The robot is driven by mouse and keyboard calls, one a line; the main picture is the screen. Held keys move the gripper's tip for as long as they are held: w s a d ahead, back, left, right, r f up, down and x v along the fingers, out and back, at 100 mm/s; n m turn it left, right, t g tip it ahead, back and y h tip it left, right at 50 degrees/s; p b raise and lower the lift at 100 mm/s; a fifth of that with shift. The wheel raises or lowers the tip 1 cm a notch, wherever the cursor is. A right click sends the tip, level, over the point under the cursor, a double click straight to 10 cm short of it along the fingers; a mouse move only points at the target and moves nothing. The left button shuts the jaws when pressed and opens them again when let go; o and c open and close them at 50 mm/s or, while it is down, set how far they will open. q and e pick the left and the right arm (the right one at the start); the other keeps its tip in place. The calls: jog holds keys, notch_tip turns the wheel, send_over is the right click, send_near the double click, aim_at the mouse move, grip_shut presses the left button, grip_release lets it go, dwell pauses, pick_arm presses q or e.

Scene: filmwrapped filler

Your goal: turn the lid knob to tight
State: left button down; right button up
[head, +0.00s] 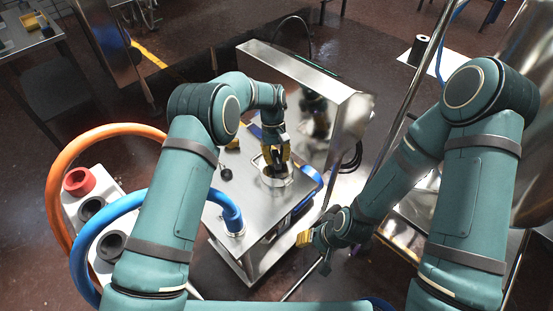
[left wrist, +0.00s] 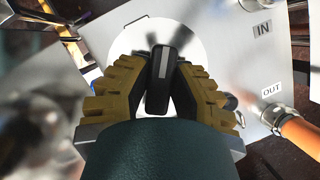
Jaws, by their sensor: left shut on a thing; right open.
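The lid knob (left wrist: 161,80) is a black bar with a pale stripe, set on a round light lid (left wrist: 187,37) in the left wrist view. In the head view the lid (head: 276,180) sits on the metal top of the machine, and my gripper mostly hides the knob. My left gripper (head: 275,163) is over the lid. Its yellow-padded fingers (left wrist: 162,85) are shut on the knob from both sides. The end mark of the knob's turn cannot be made out. My right gripper (head: 315,242) is open and empty, off the machine's right front side.
A shiny metal box (head: 300,85) stands behind the lid. A blue hose (head: 232,212) joins the machine top at the front left. An orange hose (head: 55,180) loops at the left. In the left wrist view, an IN label (left wrist: 262,29) and an OUT label (left wrist: 272,91) show.

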pick_arm(q)
jog(key=shift+s+f+m+y, duration=0.1)
jog(key=shift+m+y, duration=0.4)
jog(key=shift+m, duration=0.6)
jog(key=c, duration=0.8)
grip_release()
jog(key=v, duration=1.2)
